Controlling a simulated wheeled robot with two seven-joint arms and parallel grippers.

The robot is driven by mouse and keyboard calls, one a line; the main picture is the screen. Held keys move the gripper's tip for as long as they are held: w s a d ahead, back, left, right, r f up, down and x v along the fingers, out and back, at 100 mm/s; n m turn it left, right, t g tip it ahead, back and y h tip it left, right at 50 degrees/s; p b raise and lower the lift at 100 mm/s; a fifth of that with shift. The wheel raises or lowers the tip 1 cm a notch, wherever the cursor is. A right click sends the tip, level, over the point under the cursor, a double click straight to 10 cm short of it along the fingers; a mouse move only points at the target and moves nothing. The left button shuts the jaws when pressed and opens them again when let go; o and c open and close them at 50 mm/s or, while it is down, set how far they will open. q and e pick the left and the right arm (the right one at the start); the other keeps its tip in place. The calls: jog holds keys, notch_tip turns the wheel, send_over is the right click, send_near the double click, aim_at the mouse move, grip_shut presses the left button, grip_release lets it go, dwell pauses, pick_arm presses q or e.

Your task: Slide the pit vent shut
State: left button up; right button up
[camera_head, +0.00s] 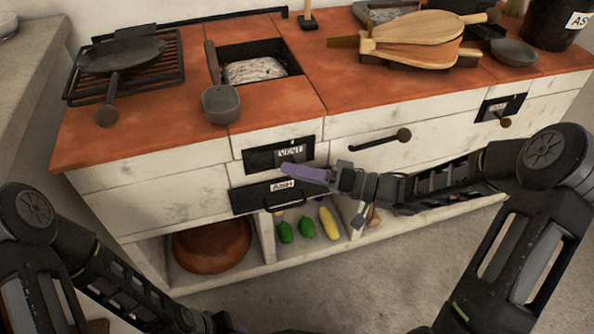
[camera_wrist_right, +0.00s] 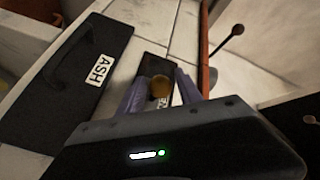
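The pit vent (camera_head: 262,160) is a black plate labelled VENT in the counter front, below the sunken fire pit (camera_head: 255,70). My right gripper (camera_head: 292,170) reaches it from the right, with its purple fingers just below the label. In the right wrist view the two fingers (camera_wrist_right: 160,88) stand apart on either side of a round brown knob (camera_wrist_right: 160,86), with the vent plate behind it. A small gap seems to show beside the knob. My left arm is low at the left; its gripper (camera_head: 222,322) is barely visible at the bottom edge.
The black ASH drawer (camera_head: 245,200) with a handle lies just below the vent. A dark knobbed rod (camera_head: 380,140) sticks out to the right, and another labelled black plate (camera_head: 490,108) is farther right. Open shelves below hold a brown bowl (camera_head: 212,247) and vegetables.

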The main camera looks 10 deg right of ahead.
grip_shut()
dwell(1.1)
